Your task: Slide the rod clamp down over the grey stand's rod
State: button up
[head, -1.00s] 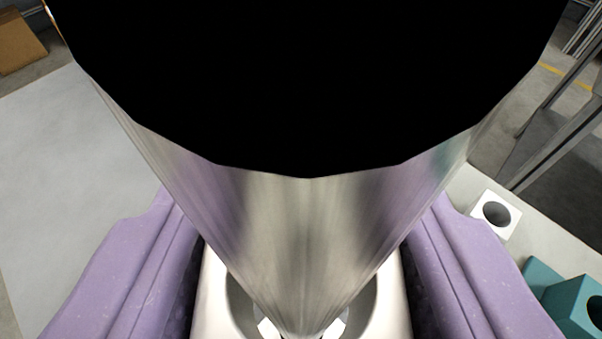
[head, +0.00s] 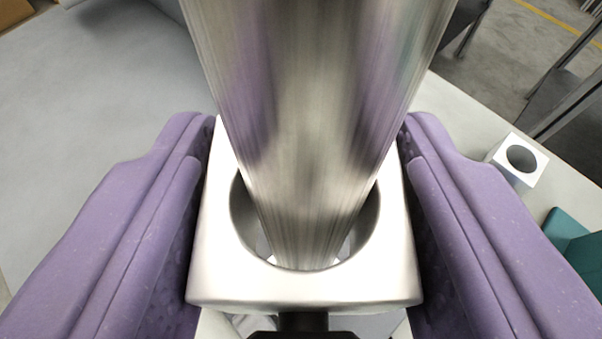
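The rod clamp (head: 215,275), a pale metal block with a round hole and a black knob at its near side, sits in the lower middle of the head view. My gripper (head: 307,215) has its purple fingers against the clamp's left and right sides, shut on it. The shiny grey rod (head: 310,100) runs from the top edge of the view down into the hole, so the clamp is around it. Gaps show left and right of the rod; it looks close to the hole's near rim. The rod's upper end is out of view, and the stand's base is not clearly seen.
A white block with a round hole (head: 534,176) and a teal object (head: 575,240) stand to the right on the pale table (head: 80,130). The table at left is largely clear. Dark metal furniture legs stand beyond it at upper right.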

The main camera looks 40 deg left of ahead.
jog(key=shift+f+b, duration=1.3)
jog(key=shift+f, duration=0.4)
jog(key=shift+f, duration=0.1)
jog(key=shift+f+b, duration=2.35)
jog(key=shift+b, duration=0.95)
jog(key=shift+s+d+f, duration=0.15)
jog(key=shift+f, duration=0.65)
jog(key=o, duration=1.5)
jog(key=shift+c, duration=0.2)
